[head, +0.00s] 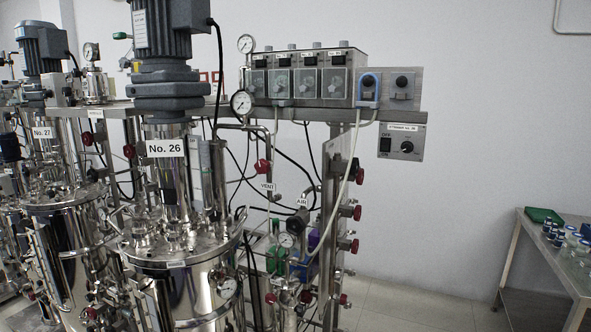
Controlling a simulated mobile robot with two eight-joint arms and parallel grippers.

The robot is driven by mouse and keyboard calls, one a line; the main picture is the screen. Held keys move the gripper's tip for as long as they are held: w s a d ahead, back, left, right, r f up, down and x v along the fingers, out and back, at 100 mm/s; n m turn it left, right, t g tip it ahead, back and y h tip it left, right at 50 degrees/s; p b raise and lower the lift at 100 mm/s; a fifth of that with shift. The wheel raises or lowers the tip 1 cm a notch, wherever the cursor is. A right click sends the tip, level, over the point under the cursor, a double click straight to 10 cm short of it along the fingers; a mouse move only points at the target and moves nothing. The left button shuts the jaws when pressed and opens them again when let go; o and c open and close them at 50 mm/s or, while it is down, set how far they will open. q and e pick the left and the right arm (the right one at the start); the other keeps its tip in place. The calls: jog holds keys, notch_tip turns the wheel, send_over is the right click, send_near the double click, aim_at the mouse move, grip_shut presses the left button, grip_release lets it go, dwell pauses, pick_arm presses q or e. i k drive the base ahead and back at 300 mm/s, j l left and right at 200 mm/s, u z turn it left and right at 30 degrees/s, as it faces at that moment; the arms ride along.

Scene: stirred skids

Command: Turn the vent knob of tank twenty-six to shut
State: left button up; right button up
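Tank No. 26 (185,290) stands left of centre, a polished steel vessel with a grey motor on top and a white label (166,148) reading No. 26. To its right, a small VENT tag (267,187) hangs on a vertical pipe. A red knob (263,166) sits on that pipe just above the tag. Its open or shut position is too small to tell. Neither of my grippers shows in the head view.
Tank No. 27 (65,220) stands at the left. Several more red knobs, such as one on the right post (356,212), line the skid. A control box (401,142) hangs at the upper right. A steel table (545,250) with bottles stands far right. Open floor lies between.

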aim_at(261, 166)
jog(key=z, duration=1.65)
jog(key=k+j+z, duration=0.1)
jog(key=j, duration=0.25)
jog(key=k+j, duration=0.1)
jog(key=j, duration=0.2)
jog(key=k+j+z, duration=0.15)
jog(key=j, duration=0.2)
jog(key=k+j, duration=0.15)
jog(key=j, duration=0.25)
jog(key=k+j, duration=0.15)
jog(key=j, duration=0.25)
jog(key=k+j, duration=0.15)
jog(key=j, duration=0.25)
jog(key=k+j, duration=0.15)
jog(key=j, duration=0.25)
jog(key=k+j, duration=0.15)
jog(key=j, duration=0.25)
